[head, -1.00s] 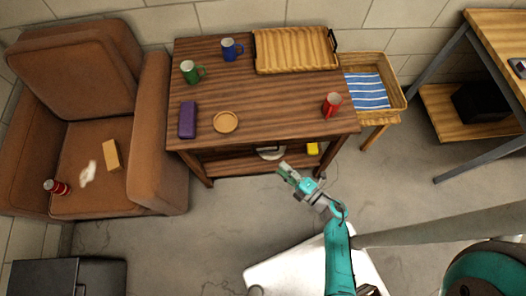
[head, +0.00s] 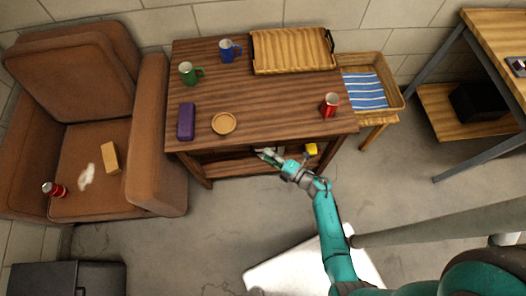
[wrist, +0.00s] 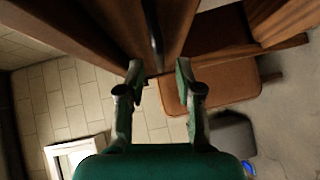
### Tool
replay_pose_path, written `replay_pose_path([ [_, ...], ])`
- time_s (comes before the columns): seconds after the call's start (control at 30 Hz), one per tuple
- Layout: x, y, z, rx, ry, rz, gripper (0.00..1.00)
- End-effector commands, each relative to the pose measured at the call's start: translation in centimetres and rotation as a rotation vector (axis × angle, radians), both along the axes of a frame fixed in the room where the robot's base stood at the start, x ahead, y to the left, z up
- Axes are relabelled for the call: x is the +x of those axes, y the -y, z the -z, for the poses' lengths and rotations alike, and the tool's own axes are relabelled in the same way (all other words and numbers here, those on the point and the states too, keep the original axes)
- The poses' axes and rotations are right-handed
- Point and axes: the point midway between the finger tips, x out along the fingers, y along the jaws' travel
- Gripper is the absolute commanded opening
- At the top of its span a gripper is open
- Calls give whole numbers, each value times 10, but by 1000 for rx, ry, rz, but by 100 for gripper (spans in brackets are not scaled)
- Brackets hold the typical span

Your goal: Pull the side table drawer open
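The brown wooden side table (head: 265,105) stands against the wall in the head view. Its drawer front is mostly hidden below the tabletop edge in that view. My gripper (head: 266,157) is at the table's front, just below the tabletop edge. In the wrist view, my gripper (wrist: 159,68) is open, with its two green fingers apart. A thin dark bar that looks like the drawer handle (wrist: 153,35) lies between and just beyond the fingertips, in front of brown wood. I cannot tell whether either finger touches it. The drawer looks closed, as far as it shows.
Mugs, a purple case (head: 186,121), a round coaster (head: 223,123) and a wicker tray (head: 292,50) are on the tabletop. A brown armchair (head: 150,130) stands at the left, a basket (head: 394,90) at the right. The floor (head: 220,225) in front is clear.

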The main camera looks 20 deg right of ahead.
Motion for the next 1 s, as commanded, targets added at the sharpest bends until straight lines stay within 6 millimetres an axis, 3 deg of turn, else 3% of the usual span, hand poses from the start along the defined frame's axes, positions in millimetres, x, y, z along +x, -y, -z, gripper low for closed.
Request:
replay_pose_path([
  [0.3,27,-15,4,0,0,-1,35],
  [0.67,30,-16,5,1,-1,1,35],
  [0.8,30,-16,5,1,-1,1,0],
  [1.0,30,-16,5,1,-1,1,0],
])
